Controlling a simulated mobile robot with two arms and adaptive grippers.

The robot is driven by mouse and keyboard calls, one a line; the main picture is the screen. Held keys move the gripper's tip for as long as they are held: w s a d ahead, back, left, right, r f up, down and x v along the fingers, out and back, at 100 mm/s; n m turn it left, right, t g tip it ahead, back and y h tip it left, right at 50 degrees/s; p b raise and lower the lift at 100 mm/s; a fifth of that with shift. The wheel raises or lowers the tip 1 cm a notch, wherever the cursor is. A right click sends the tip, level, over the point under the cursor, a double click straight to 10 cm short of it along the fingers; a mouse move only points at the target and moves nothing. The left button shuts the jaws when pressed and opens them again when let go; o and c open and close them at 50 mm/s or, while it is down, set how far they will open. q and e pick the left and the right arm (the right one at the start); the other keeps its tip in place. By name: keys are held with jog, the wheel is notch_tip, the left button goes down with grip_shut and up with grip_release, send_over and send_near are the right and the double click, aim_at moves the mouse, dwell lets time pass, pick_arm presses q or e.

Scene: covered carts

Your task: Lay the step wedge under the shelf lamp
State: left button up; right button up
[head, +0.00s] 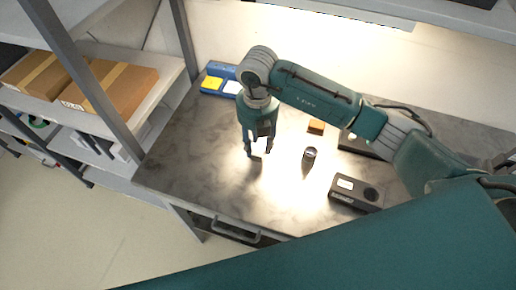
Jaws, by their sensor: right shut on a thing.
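My right gripper (259,150) points down over the lit middle of the grey marbled table (178,150). It is shut on a small pale thing (256,158), which I take to be the step wedge; the fingers hide most of it, and I cannot tell whether it touches the table. The shelf lamp (345,12) is a bright strip at the top edge, and its light falls on the table around the gripper. My left gripper is not in view.
A dark cylinder (310,153) and an orange-brown block (316,127) stand right of the gripper. A black box (355,193) lies near the front edge, and another dark flat thing (358,147) behind it. A blue tray (215,70) is at the back left. Cardboard boxes (115,90) fill the left shelf.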

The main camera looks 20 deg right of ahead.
aim_at(258, 146)
notch_tip(258, 146, down, 4)
jog(key=shift+r+p, duration=0.2)
jog(key=shift+p, duration=0.3)
jog(key=shift+f, duration=0.2)
jog(key=shift+f, duration=0.2)
jog(key=o, duration=1.3)
jog(key=shift+r, duration=0.15)
